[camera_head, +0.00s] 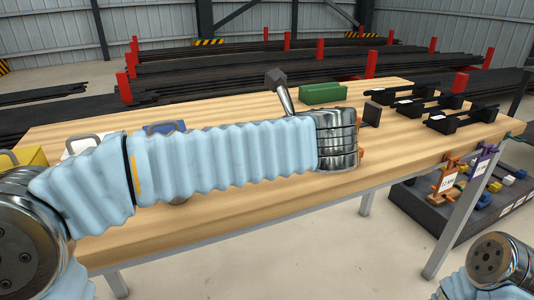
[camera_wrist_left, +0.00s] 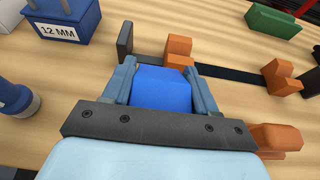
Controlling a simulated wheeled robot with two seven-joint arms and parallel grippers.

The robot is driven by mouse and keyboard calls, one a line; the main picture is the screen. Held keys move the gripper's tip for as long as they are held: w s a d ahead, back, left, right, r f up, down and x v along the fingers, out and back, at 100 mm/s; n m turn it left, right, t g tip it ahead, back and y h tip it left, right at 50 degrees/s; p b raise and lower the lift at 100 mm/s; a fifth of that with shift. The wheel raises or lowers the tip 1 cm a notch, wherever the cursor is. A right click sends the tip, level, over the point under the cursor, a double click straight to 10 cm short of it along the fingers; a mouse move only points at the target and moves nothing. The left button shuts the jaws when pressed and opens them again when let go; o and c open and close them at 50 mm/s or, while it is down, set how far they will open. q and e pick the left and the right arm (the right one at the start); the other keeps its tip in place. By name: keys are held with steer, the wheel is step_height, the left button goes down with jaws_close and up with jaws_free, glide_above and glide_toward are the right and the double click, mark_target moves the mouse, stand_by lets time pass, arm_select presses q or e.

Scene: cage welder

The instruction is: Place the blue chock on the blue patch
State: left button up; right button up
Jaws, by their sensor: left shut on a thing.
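In the left wrist view the blue chock (camera_wrist_left: 162,92) sits between the two blue-grey fingers of my left gripper (camera_wrist_left: 161,82), which is shut on it. Orange chocks (camera_wrist_left: 178,50) and a dark strip (camera_wrist_left: 235,72) lie on the wooden table around it. In the head view my left forearm hides the gripper and the blue chock. I cannot make out a blue patch in either view. My right gripper is out of view; only part of my right arm shows at the lower right.
Yellow (camera_head: 30,156), white (camera_head: 80,143) and blue (camera_head: 165,127) bins stand on the left of the table (camera_head: 260,204). Black fixtures (camera_head: 455,119) lie at the right. A dark tray (camera_head: 430,211) sits below the table.

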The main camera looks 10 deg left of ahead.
arm_select(q)
steer(key=f, duration=0.1)
steer(key=w+f, duration=0.1)
steer(key=f, duration=0.1)
steer(key=w+f, duration=0.1)
steer(key=f, duration=0.1)
steer(key=shift+a+b, duration=0.3)
steer(key=shift+a, duration=0.05)
steer(key=shift+f, duration=0.3)
steer(key=shift+f, duration=0.15)
steer(key=o, duration=1.1)
